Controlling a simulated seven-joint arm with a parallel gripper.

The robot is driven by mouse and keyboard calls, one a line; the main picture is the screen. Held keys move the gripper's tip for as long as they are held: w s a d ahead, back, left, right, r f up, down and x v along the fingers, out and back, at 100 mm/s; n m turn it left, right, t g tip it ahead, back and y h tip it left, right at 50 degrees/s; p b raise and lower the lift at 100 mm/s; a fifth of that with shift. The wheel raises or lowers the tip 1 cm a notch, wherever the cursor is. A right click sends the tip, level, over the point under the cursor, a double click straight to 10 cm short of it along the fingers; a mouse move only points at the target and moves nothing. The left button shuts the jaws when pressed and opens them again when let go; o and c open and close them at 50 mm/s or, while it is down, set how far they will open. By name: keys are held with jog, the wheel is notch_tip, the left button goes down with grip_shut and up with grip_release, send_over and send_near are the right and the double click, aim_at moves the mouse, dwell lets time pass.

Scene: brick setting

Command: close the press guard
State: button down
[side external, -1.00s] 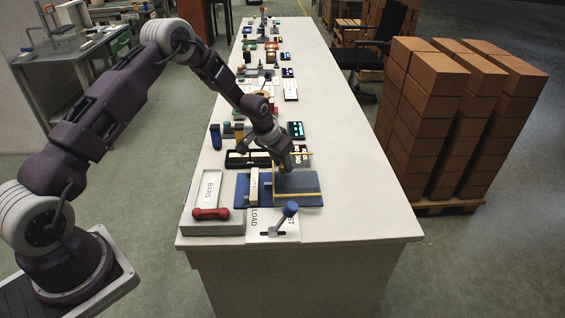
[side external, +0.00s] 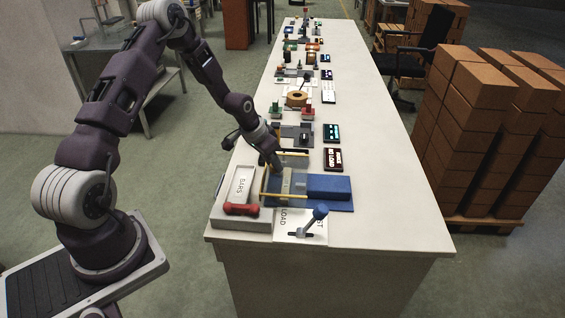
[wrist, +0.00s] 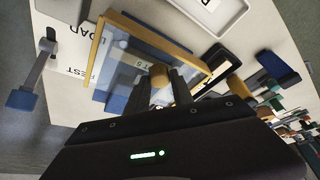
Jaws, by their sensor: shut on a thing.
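The press has a blue base (side external: 340,206) and a raised blue block (side external: 328,186) on its right side. Its guard, a clear panel in a yellow frame (side external: 264,183), extends over the left part of the base. A pale bar (side external: 287,182) shows through the panel. The yellow frame also shows in the wrist view (wrist: 96,55). My gripper (side external: 277,166) is at the guard's far side. In the wrist view, my gripper (wrist: 164,82) has its fingers on either side of a yellow knob (wrist: 160,75), shut on it. The fingertip contact is partly hidden.
A grey BARS tray (side external: 241,188) with a red-handled object (side external: 241,209) stands left of the press. A blue-knobbed lever (side external: 320,213) stands in front. A dark display (side external: 333,158) and several small devices lie behind. The bench's right side is clear.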

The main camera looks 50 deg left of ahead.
jog(key=shift+s+a, duration=0.15)
jog(key=shift+a, duration=0.15)
jog(key=c, duration=1.4)
grip_release()
jog(key=o, duration=0.3)
jog(key=shift+d, duration=0.1)
jog(key=v, duration=0.7)
jog(key=shift+r, duration=0.1)
